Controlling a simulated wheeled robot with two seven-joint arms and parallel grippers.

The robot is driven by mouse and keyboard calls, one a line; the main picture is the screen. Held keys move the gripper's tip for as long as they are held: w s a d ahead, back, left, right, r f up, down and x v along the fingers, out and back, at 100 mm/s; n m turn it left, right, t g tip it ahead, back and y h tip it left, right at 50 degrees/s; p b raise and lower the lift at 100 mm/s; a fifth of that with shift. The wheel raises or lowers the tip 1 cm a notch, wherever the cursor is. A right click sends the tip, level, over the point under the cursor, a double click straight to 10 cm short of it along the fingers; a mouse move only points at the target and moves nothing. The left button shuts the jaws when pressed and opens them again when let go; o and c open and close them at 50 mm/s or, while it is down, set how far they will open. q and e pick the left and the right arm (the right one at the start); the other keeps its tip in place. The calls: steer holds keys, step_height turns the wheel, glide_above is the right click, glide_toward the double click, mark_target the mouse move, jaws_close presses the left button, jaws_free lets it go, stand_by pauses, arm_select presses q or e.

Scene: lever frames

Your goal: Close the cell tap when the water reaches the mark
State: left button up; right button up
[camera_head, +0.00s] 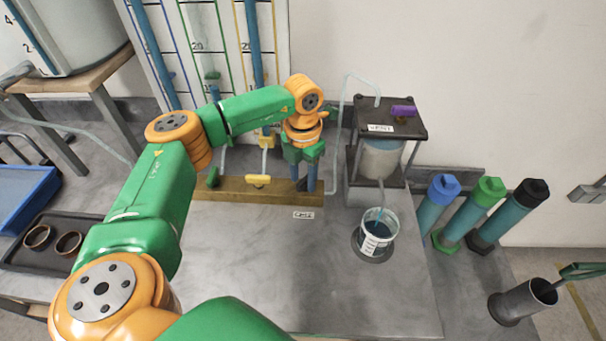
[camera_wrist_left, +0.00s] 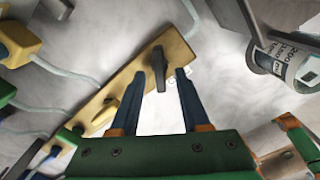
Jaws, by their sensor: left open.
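A wooden bar (camera_head: 235,190) on the bench carries a green tap (camera_head: 213,177), a yellow tap (camera_head: 258,180) and a dark tap (camera_wrist_left: 159,66). My left gripper (camera_head: 303,187) points down at the bar's right end and hides much of the dark tap in the head view. In the wrist view the left gripper (camera_wrist_left: 172,72) is open, with the dark handle close to its left fingertip; contact cannot be told.
A purple block (camera_head: 403,110) sits on the stand's top plate. Blue, green and black capped cylinders (camera_head: 470,213) lean to the right. A metal cup (camera_head: 523,302) stands at lower right, a dark tray (camera_head: 25,262) at left. The bench front is clear.

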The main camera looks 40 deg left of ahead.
arm_select(q)
jaws_close()
steer(key=m, duration=0.2)
steer(key=m+b, duration=0.1)
steer(key=m, duration=0.2)
steer(key=shift+w+a+m, duration=0.1)
steer(key=shift+a+m, duration=0.1)
steer(key=shift+m, duration=0.1)
steer(key=m, duration=0.5)
steer(key=shift+w+a+r, duration=0.1)
steer(key=shift+w, duration=0.05)
stand_by(0.5)
jaws_free()
steer(key=shift+r, duration=0.1)
